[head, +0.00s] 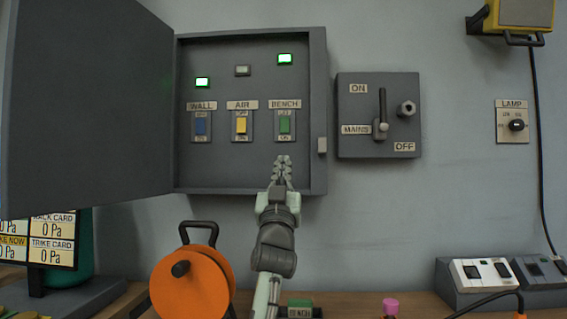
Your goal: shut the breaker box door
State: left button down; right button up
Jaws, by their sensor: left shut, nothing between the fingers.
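The grey breaker box (317,110) is mounted on the wall. Its door (90,105) is hinged on the box's left side and stands wide open, swung out to the left. Inside are blue, yellow and green switches labelled WALL, AIR and BENCH. Green lamps glow above WALL and BENCH, and the lamp above AIR is unlit. My left gripper (282,163) is shut and empty, in front of the lower right part of the box, below the green switch. It is apart from the door. My right gripper is out of view.
A mains switch box (377,115) with a lever is right of the breaker box, and a lamp switch (513,122) is farther right. An orange cable reel (192,283) stands below on the wooden bench (350,303). A display screen (40,240) stands below the door.

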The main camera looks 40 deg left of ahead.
aim_at(87, 92)
jog(key=k+l, duration=0.8)
jog(key=k, duration=0.05)
